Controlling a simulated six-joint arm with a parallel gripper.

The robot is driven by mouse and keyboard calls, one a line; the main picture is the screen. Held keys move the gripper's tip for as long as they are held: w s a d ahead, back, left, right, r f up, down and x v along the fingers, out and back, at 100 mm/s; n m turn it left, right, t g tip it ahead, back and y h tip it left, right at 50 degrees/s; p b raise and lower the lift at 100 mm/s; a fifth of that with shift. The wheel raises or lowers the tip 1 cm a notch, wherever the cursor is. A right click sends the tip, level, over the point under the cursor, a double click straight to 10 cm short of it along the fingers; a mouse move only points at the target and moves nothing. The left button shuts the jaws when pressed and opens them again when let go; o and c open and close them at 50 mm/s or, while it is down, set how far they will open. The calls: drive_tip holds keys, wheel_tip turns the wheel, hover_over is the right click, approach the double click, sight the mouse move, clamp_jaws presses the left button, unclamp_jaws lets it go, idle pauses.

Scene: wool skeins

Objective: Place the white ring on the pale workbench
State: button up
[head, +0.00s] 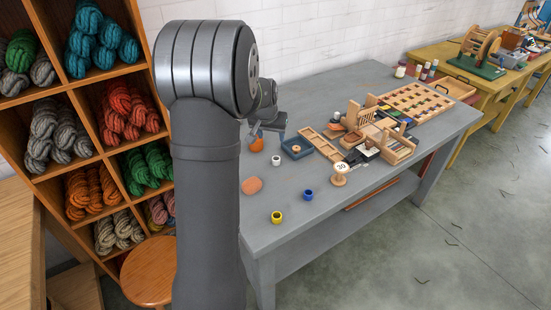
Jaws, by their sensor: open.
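The white ring (276,160) stands on the grey-topped workbench (375,215), near its left end. My gripper (267,137) is open, with its fingers pointing down, just above and slightly left of the ring. It appears empty and apart from the ring. A second surface, a pale wooden top (14,245), shows at the left edge; I cannot tell which one the task calls the pale workbench. My arm hides part of the grey bench's left end.
A yellow ring (277,217), a blue ring (308,195), a wooden spool (340,175), an orange piece (252,186) and a blue tray (297,148) lie nearby. Wooden racks (393,145) fill the bench's middle. Its front right is clear. Wool shelves (95,85) stand left.

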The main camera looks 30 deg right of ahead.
approach(276, 157)
drive_tip(key=f, duration=0.2)
drive_tip(key=shift+s+d+f, duration=0.15)
drive_tip(key=shift+s+f, duration=0.15)
drive_tip(key=shift+s, duration=0.1)
drive_tip(key=shift+w+x, duration=0.15)
drive_tip(key=shift+x, duration=1.15)
drive_tip(key=shift+w+x, duration=0.15)
drive_tip(key=shift+x, duration=1.2)
drive_tip(key=c, duration=1.1)
drive_tip(key=shift+r, duration=0.1)
